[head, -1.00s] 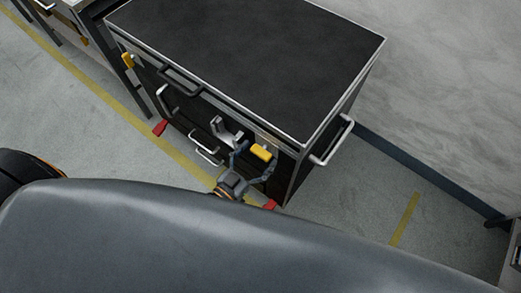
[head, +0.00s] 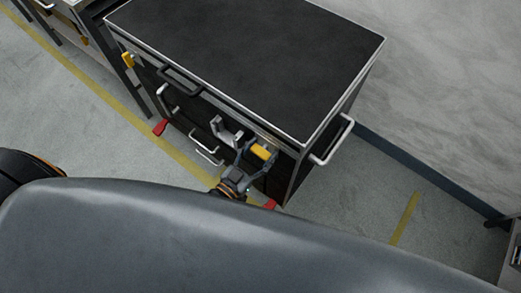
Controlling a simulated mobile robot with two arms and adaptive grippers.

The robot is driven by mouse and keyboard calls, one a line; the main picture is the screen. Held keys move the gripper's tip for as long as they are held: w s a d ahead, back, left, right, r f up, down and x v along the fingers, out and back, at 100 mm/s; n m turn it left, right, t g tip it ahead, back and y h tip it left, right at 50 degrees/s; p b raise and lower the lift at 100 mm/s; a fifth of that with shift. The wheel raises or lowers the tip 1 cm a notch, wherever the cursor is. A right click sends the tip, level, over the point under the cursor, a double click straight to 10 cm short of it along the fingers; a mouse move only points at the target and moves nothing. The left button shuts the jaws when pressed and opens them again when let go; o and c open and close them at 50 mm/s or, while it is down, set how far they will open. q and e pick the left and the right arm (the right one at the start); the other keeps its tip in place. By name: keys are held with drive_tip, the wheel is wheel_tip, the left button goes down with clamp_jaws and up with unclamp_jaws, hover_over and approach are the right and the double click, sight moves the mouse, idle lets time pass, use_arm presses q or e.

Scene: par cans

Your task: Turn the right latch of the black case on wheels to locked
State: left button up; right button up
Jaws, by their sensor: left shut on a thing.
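The black case on wheels (head: 245,58) stands ahead with its dark top and metal edges in view. Its right latch is a yellow piece (head: 262,152) on the front face near the right corner. My left gripper (head: 257,158) is at this latch and shut on it, with its fingers around the yellow piece. The left latch, also yellow (head: 128,60), is at the case's front left corner and hangs upright. My right gripper is not in view.
Handles stick out from the case's front (head: 206,152) and right side (head: 333,141). Red wheel pedals (head: 160,128) show near the floor. A wall (head: 440,90) runs behind the case. Grey floor with yellow lines (head: 404,218) is open at the right.

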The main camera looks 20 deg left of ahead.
use_arm(q)
drive_tip(key=m+p, duration=0.1)
drive_tip(key=m, duration=0.3)
drive_tip(key=shift+d+m, duration=0.1)
drive_tip(key=shift+m, duration=0.3)
drive_tip(key=m, duration=0.4)
drive_tip(key=shift+m, duration=0.3)
drive_tip(key=m, duration=0.4)
drive_tip(key=shift+d+f, duration=0.1)
drive_tip(key=shift+f, duration=0.1)
drive_tip(key=shift+s+m+b, duration=0.1)
drive_tip(key=shift+m+b, duration=0.4)
drive_tip(key=shift+m, duration=1.6)
drive_tip(key=o, duration=1.2)
drive_tip(key=shift+c, duration=0.2)
drive_tip(key=v, duration=1.2)
